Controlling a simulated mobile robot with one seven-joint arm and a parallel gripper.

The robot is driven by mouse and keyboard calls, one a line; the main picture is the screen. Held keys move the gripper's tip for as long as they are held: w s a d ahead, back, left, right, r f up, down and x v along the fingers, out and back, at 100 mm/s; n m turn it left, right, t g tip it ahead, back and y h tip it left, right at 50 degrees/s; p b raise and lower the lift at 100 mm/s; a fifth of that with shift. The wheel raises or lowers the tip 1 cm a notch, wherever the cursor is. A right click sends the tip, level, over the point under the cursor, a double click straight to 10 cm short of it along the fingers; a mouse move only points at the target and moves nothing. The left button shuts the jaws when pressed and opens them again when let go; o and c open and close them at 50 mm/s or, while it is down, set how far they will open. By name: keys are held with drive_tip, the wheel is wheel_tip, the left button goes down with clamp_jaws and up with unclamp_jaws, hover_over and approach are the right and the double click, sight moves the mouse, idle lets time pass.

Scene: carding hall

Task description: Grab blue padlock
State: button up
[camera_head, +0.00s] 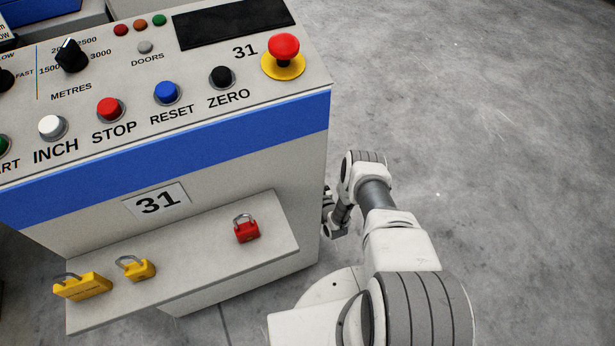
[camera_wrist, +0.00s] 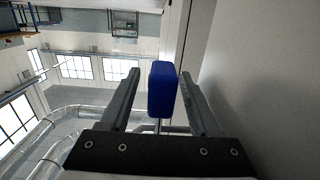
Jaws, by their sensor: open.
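In the wrist view, the blue padlock (camera_wrist: 161,90) shows as a blue block with rounded edges. It lies between the two fingers of my gripper (camera_wrist: 158,76), nearer the right finger. A gap shows on its left; on its right I cannot tell whether it touches. A thin grey bar, possibly its shackle, shows just below the body. My gripper is open. In the head view, my gripper (camera_head: 329,208) is beside the right side of the control cabinet (camera_head: 285,165), partly hidden by it. The blue padlock is not visible there.
A red padlock (camera_head: 247,231) and two yellow padlocks (camera_head: 136,268) (camera_head: 83,286) sit on the cabinet's shelf (camera_head: 190,275). A red emergency button (camera_head: 284,47) and several coloured buttons are on the panel above. The grey floor (camera_head: 490,150) to the right is clear.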

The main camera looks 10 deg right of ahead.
drive_tip(key=shift+w, duration=0.25)
clamp_jaws()
drive_tip(key=shift+r, duration=0.15)
idle(0.4)
